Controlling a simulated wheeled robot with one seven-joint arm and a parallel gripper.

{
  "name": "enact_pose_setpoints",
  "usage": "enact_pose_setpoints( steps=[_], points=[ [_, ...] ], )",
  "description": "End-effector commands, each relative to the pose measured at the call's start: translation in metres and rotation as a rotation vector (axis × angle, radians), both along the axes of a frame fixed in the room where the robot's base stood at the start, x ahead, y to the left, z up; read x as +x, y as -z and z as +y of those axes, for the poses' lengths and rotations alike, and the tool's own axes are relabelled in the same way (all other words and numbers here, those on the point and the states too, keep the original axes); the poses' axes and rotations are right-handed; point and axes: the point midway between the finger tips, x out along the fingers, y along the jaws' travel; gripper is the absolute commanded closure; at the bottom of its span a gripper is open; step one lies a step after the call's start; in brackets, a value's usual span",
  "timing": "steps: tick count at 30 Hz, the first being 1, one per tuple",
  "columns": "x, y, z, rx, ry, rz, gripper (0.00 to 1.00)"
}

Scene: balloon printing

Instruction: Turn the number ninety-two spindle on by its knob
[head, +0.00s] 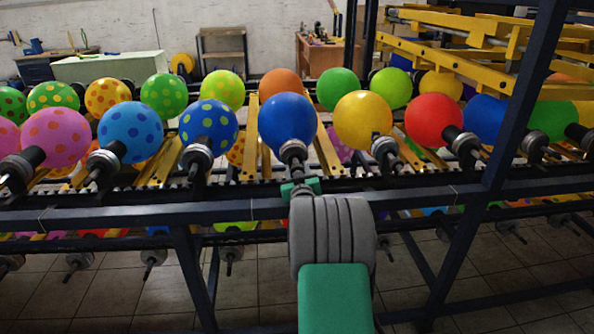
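Balloons sit on a row of spindles along a dark rail; no spindle numbers are readable, so I cannot tell which is ninety-two. My gripper (300,188), with green fingers, is at the rail in the middle of the view. It is just below and in front of the grey spindle hub (293,151) that carries a plain blue balloon (287,118). The fingers lie around the lower end of this spindle, where its knob is hidden. I cannot tell whether they touch or grip it.
A yellow balloon (363,119) on its spindle is close on the right, and a blue dotted balloon (208,126) on the left. A dark frame rail (130,216) crosses in front. A dark slanted post (520,110) stands at the right. Tiled floor shows below.

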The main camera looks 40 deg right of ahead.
Motion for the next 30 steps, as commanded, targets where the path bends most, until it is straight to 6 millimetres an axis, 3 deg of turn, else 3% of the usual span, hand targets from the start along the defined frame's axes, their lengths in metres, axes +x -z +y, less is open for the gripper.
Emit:
enact_pose_setpoints(
  steps=[15,30],
  points=[
    [-0.0001,0.0001,0.0002,0.0,0.0,0.0,1.0],
    [0.0001,0.0037,0.0002,0.105,-0.001,-0.073,1.0]
  ],
)
